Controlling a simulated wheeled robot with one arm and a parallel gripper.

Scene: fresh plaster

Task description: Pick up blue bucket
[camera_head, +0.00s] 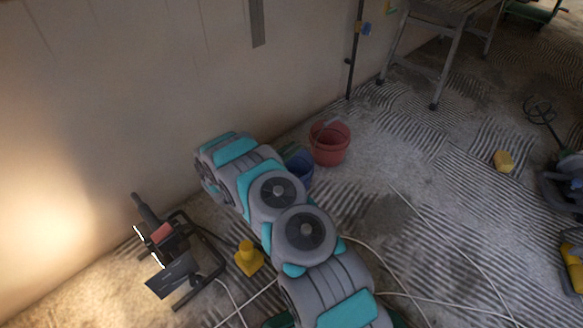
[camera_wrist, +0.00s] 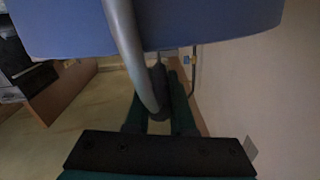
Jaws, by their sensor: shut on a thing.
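The blue bucket (camera_head: 303,170) is partly hidden behind my arm in the head view, just left of the red bucket. In the wrist view the blue bucket (camera_wrist: 210,25) fills the top of the picture, close to the camera. Its grey handle (camera_wrist: 122,40) curves down to my gripper (camera_wrist: 160,80). The dark green fingers are shut on the handle. In the head view my gripper is hidden behind the arm. I cannot tell whether the bucket is clear of the floor.
A red bucket (camera_head: 329,143) stands right beside the blue one, near the wall. A work lamp (camera_head: 172,248) and a yellow object (camera_head: 248,257) are left of my arm. White cables (camera_head: 435,297) cross the floor. A trestle (camera_head: 440,50) stands at the back; the floor at mid-right is mostly open.

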